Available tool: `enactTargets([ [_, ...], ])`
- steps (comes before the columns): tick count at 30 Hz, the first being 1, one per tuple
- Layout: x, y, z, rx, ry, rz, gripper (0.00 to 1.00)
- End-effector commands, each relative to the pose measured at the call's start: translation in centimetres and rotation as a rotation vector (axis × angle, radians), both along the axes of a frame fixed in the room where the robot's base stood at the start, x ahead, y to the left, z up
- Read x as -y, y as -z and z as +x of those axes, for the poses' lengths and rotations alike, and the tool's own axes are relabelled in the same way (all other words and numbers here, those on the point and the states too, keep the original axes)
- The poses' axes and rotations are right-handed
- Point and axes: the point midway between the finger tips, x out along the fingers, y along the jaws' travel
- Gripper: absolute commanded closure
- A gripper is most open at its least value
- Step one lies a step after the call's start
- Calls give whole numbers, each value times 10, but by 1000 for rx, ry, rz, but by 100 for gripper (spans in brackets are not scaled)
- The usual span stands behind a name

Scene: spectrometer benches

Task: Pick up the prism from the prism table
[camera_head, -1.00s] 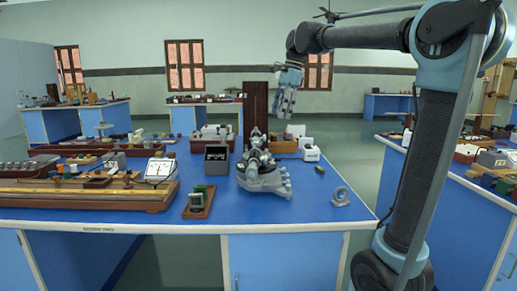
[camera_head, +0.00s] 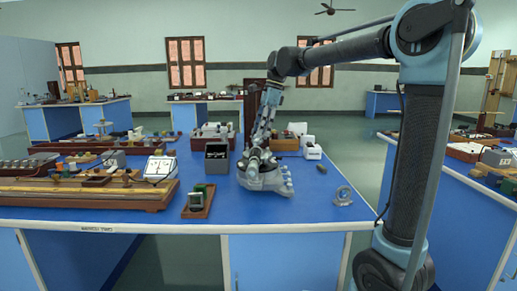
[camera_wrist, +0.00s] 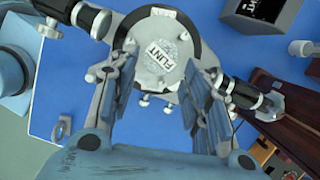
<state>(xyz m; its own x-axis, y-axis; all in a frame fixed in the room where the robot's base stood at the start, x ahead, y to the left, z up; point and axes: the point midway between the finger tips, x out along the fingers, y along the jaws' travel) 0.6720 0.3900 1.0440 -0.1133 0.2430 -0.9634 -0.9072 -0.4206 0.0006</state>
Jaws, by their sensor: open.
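The prism (camera_wrist: 163,54) shows from above in the wrist view as a pale piece marked "FLINT". It sits on the round, light prism table (camera_wrist: 152,29) of the grey spectrometer (camera_head: 265,178). My gripper (camera_wrist: 160,70) is open, with one finger to the left and one to the right of the prism. I see no contact, and the height of the fingertips over the table is hard to judge. In the head view my gripper (camera_head: 257,143) points down over the spectrometer and hides the prism and its table.
The spectrometer's dark tubes (camera_wrist: 250,97) reach out beside the prism table. A dark box (camera_head: 216,157) stands left of the spectrometer, and a small wooden stand (camera_head: 198,203) is at front left. A grey ring (camera_head: 343,196) lies to the right. The blue bench (camera_head: 300,212) is bare at the front.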

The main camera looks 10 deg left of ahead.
Motion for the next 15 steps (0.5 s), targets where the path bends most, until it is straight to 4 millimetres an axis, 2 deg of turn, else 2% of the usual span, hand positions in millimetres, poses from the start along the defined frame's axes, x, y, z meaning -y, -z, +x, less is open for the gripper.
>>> enactTargets([
  [3,-3,11,-1,0,0,0,56],
  [8,-5,18,-2,0,0,0,56],
  [15,-14,47,-6,0,-1,0,56],
])
